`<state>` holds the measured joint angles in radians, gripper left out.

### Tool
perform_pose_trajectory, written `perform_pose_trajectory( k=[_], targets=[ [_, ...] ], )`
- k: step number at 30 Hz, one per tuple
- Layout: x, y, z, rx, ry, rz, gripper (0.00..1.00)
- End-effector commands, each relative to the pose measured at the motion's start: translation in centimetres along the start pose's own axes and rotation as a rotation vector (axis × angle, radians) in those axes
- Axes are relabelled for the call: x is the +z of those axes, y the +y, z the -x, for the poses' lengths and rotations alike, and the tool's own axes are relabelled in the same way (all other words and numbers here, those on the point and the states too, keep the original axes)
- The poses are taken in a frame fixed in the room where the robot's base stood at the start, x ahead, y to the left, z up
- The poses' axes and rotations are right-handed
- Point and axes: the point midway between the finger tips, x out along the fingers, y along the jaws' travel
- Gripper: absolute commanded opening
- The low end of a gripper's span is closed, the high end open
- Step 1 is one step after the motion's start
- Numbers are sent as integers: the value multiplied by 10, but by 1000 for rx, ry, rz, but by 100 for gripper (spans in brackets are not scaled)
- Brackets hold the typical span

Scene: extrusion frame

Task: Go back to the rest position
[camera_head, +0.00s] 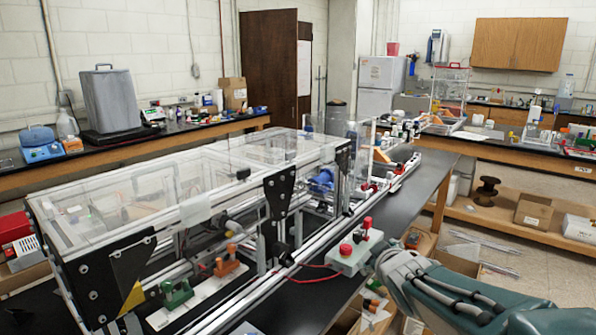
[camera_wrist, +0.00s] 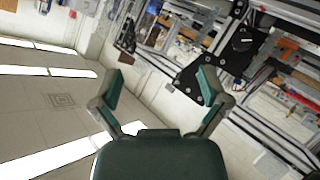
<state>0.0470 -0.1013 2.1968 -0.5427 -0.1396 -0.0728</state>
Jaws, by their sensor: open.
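In the wrist view my gripper (camera_wrist: 160,88) is open, its two fingers spread wide with nothing between them. The wrist view is strongly tilted, with the ceiling on the left and the extrusion frame (camera_wrist: 262,95) on the right. In the head view my green-grey arm reaches in from the lower right corner, beside the frame (camera_head: 190,190). The fingers cannot be made out clearly there. A white box with a red button (camera_head: 347,252) sits at the frame's near right, close to the arm's far end; I cannot tell whether they touch.
The frame with clear panels stands on a black bench (camera_head: 415,185). Green (camera_head: 175,293) and orange (camera_head: 228,260) clamp-like parts sit at its front. A red cable runs along the bench. A side bench with equipment lines the left wall.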

Motion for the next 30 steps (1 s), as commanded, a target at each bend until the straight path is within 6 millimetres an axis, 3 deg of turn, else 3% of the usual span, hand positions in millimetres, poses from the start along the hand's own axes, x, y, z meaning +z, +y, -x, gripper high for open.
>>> perform_pose_trajectory(
  k=[1, 8, 16, 21, 30],
  targets=[
    [6, 2, 21, 15, -51, -46, 95],
    [51, -17, 108, 8, -313, -276, 95],
    [101, -74, 205, -110, -576, -515, 95],
    [115, -96, 232, -168, -654, -576, 95],
    [116, -99, 235, -174, -665, -581, 95]
  ],
)
